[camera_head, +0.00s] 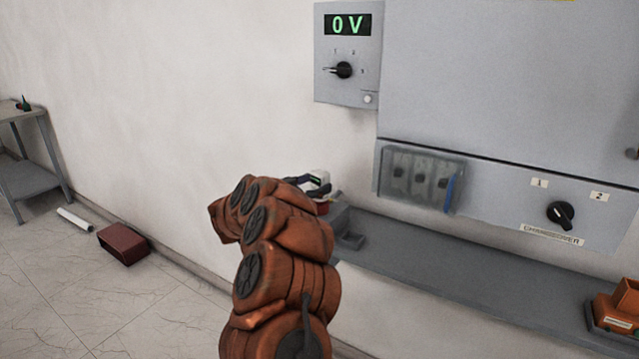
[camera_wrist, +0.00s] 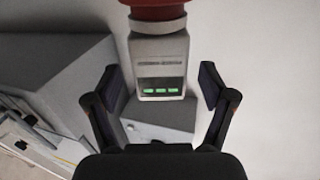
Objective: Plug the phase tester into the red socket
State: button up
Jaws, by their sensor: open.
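The phase tester (camera_wrist: 158,52), a pale grey body with a dark window showing three green marks, stands between my gripper's fingers in the wrist view. A red round part (camera_wrist: 155,10) adjoins its upper end there; I cannot tell whether this is the tester's plug or the red socket. In the head view the tester (camera_head: 317,180) shows small and pale beyond my orange arm, with red (camera_head: 322,208) just below it. My gripper (camera_wrist: 157,86) is open, one finger on each side of the tester, with visible gaps. My arm partly hides this area in the head view.
A grey block (camera_head: 347,232) stands by the wall at the left end of a grey ledge (camera_head: 450,265). A meter box (camera_head: 348,88) reads 0 V beside the large grey cabinet (camera_head: 500,80). An orange box (camera_head: 617,310) sits at right. A dark red box (camera_head: 122,243) lies on the floor.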

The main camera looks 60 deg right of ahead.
jog(key=v, duration=1)
